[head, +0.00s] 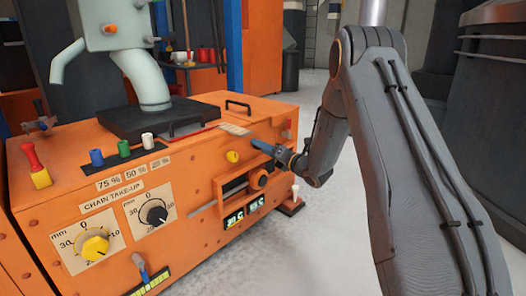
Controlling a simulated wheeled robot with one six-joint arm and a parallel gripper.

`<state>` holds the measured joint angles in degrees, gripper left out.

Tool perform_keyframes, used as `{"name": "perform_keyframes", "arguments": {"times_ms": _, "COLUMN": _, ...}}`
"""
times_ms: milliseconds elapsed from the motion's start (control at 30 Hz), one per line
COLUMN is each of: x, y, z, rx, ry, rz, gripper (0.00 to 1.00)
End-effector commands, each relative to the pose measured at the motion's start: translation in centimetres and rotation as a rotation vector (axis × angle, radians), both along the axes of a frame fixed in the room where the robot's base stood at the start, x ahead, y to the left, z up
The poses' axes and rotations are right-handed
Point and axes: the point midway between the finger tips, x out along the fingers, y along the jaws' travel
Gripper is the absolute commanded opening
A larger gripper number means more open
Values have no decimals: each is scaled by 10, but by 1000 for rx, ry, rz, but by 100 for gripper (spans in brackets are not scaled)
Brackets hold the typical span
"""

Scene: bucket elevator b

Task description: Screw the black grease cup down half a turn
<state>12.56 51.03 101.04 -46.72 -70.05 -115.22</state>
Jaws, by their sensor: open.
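My gripper (268,149) is at the right end of the orange machine's front (205,178), with a blue-grey finger pointing left toward the panel. It is open and seen nearly side-on, so the space between its fingers is hard to make out. I cannot pick out a black grease cup for certain; it may be hidden behind my gripper. A yellow round knob (232,157) sits on the panel just left of my gripper. A round orange and dark fitting (259,180) sits in a slotted frame just below it.
Two dials, one with a yellow knob (95,246) and one with a black knob (154,214), are on the front at left.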

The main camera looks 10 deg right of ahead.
Motion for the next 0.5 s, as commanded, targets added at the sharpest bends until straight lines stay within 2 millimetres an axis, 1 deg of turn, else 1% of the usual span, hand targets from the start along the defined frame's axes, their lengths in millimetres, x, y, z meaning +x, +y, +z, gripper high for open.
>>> {"name": "perform_keyframes", "arguments": {"times_ms": 200, "x": 0, "y": 1, "z": 0, "rx": 0, "ry": 0, "rz": 0, "gripper": 48}}
{"name": "perform_keyframes", "arguments": {"times_ms": 233, "x": 0, "y": 0, "z": 0, "rx": 0, "ry": 0, "rz": 0, "gripper": 46}}
{"name": "perform_keyframes", "arguments": {"times_ms": 467, "x": 0, "y": 0, "z": 0, "rx": 1, "ry": 1, "rz": -1, "gripper": 7}}
{"name": "perform_keyframes", "arguments": {"times_ms": 500, "x": 0, "y": 0, "z": 0, "rx": 1, "ry": 1, "rz": -1, "gripper": 7}}
